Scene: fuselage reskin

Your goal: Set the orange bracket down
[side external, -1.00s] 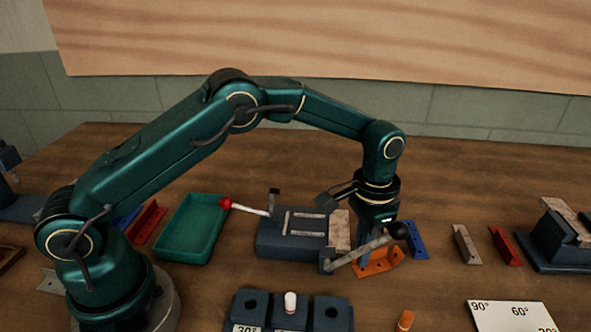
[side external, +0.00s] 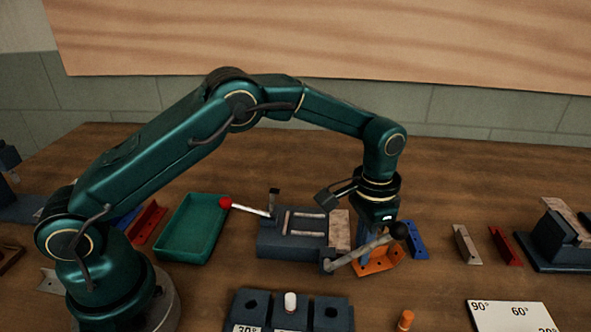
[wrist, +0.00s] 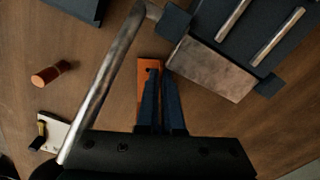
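The orange bracket (side external: 384,258) is low over or on the wooden table, just right of the dark vise-like fixture (side external: 285,238). I cannot tell whether its base touches the table. My gripper (side external: 366,250) points straight down at it, with a grey bar partly in front. In the wrist view my two blue-grey fingers (wrist: 160,78) are close together, with the orange bracket (wrist: 149,72) at and between their tips. They look shut on its upright part. Much of the bracket is hidden by the fingers.
A blue bracket (side external: 416,241) lies just right. Grey (side external: 466,245) and red (side external: 505,246) brackets lie farther right. A green tray (side external: 190,229) stands left; a block with holes (side external: 331,313) is in front.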

